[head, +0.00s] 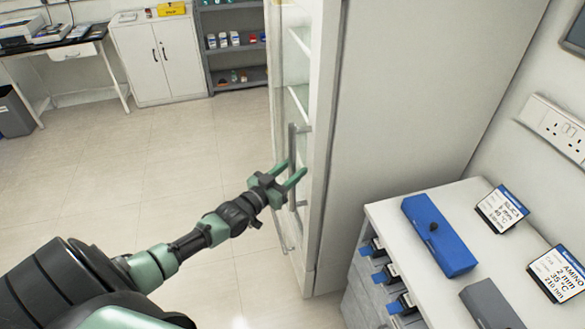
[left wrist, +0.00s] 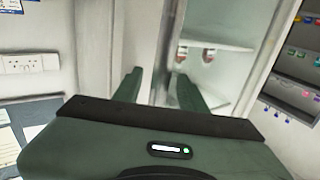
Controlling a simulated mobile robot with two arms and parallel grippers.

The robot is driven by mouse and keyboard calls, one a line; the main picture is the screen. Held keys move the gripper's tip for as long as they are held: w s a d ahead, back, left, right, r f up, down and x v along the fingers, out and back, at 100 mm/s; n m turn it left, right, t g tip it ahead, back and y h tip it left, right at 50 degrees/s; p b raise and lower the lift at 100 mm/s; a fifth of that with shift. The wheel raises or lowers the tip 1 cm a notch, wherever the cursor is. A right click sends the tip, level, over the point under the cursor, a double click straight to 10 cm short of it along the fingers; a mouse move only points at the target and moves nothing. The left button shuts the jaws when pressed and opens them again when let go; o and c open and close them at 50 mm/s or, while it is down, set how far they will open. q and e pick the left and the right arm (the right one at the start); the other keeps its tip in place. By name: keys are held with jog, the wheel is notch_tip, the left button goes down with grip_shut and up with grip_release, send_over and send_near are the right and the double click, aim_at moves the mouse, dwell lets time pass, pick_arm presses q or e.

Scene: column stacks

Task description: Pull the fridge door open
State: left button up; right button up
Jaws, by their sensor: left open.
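The fridge is a tall white cabinet (head: 420,85) right of centre in the head view. Its glass-fronted door (head: 297,65) faces left, with shelves showing behind the glass. The door looks shut or nearly so. A vertical grey bar handle (head: 292,139) is on the door. My left gripper (head: 294,171) is open at the lower part of the handle, its green fingertips pointing at the door. Whether the handle lies between the fingers is hard to tell. The fingers also show in the left wrist view (left wrist: 160,85), with a pale upright strip between them. My right gripper is not in view.
A bench (head: 390,212) with a blue box (head: 439,235) and label cards stands right of the fridge, close to it. A white cupboard (head: 158,62) and grey shelf unit (head: 236,50) stand at the back. The tiled floor left of the door is clear.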

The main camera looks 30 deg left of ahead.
pick_arm(q)
jog(key=shift+w, duration=0.15)
grip_shut()
dwell(1.4)
